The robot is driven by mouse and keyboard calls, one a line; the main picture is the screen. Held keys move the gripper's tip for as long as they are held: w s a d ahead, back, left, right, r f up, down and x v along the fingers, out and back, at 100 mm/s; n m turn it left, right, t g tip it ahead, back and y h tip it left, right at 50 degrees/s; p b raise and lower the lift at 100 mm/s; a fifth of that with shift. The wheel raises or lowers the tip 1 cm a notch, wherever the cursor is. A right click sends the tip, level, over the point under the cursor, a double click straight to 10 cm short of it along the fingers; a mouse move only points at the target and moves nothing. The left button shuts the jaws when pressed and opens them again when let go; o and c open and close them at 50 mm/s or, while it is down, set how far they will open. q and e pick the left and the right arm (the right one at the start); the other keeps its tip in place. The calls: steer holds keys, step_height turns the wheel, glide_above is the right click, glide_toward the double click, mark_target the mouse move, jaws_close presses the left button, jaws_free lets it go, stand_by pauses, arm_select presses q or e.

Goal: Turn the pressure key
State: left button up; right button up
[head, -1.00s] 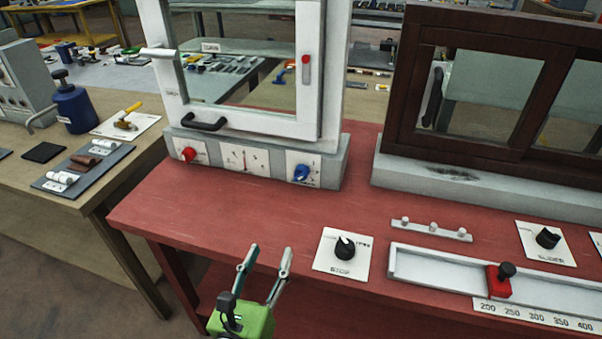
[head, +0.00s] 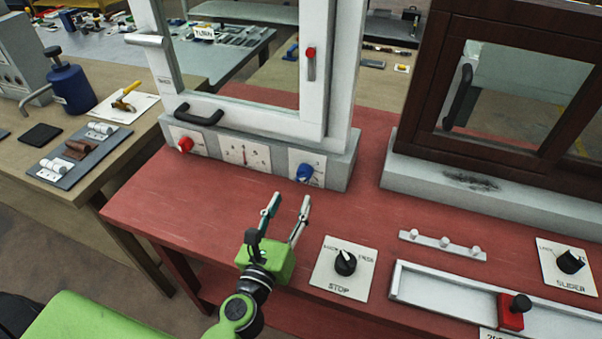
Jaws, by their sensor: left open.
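A grey base under the white window frame (head: 249,116) carries three white panels. The left panel has a red knob (head: 185,144), the middle one a dial gauge (head: 244,153), and the right one a blue knob (head: 304,172). I cannot read which of these is the pressure key. My left gripper (head: 287,208) is open and empty, its two fingers pointing away from me toward the panels. In the picture it is just below and left of the blue knob, apart from it, over the red table (head: 190,205). My right gripper is not in view.
A black STOP knob (head: 345,262) on a white plate is right of my left gripper. Farther right are a small rail with pegs (head: 443,243), a slider track with a red block (head: 511,311) and the SLIDER knob (head: 570,261). A brown framed window (head: 414,95) stands behind.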

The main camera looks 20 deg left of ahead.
mark_target(302, 179)
arm_select(q)
steer(key=w+p, duration=0.1)
steer(key=w, duration=0.6)
steer(key=shift+w, duration=0.15)
steer(key=shift+w+p, duration=0.3)
steer(key=shift+w, duration=0.35)
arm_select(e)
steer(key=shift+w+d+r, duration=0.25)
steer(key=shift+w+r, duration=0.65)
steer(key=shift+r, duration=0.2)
arm_select(q)
steer(key=c, duration=1.1)
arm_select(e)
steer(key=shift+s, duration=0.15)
